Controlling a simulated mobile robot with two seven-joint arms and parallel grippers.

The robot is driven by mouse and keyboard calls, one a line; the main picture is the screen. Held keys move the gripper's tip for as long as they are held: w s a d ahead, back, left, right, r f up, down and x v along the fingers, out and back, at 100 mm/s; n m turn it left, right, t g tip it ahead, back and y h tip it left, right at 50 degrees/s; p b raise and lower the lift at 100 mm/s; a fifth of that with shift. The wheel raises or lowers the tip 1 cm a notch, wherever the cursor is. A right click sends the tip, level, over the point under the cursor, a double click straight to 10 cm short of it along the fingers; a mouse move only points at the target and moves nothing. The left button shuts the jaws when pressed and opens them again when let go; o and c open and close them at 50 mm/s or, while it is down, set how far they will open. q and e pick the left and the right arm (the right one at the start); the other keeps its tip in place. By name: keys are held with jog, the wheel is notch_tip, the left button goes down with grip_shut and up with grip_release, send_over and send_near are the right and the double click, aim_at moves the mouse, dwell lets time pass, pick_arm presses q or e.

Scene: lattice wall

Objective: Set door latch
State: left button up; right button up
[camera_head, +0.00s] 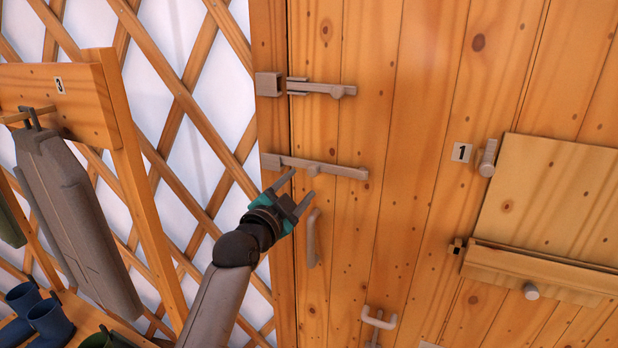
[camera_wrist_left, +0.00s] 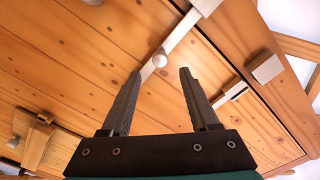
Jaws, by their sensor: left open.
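Two grey sliding latches are on the wooden door. The upper latch (camera_head: 322,88) has its bar to the right of a separate keeper block (camera_head: 268,85), with a gap between them. The lower latch (camera_head: 340,170) has its bar reaching left across the door seam to the frame. My left gripper (camera_head: 301,186) is open and empty, just below and in front of the lower latch. In the left wrist view, the lower latch's round knob (camera_wrist_left: 160,58) appears between and just beyond the fingertips (camera_wrist_left: 160,73); contact does not show. My right gripper is not in view.
A door handle (camera_head: 313,238) is just below my left gripper. A hook (camera_head: 378,320) is lower on the door. A hinged wooden panel (camera_head: 550,200) is at right. Left are a lattice wall (camera_head: 165,60), a rack (camera_head: 60,95) with a hanging grey item (camera_head: 75,215), and blue boots (camera_head: 50,322).

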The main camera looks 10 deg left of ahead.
aim_at(312, 173)
pick_arm(q)
jog(key=shift+w+d+b, duration=0.15)
jog(key=shift+w+d, duration=0.05)
jog(key=shift+w, duration=0.8)
jog(key=shift+w+d+b, duration=0.1)
jog(key=shift+w+d, duration=0.05)
jog(key=shift+w, duration=0.8)
jog(key=shift+w+d+b, duration=0.15)
jog(key=shift+w+d, duration=0.05)
jog(key=shift+w, duration=0.8)
grip_shut()
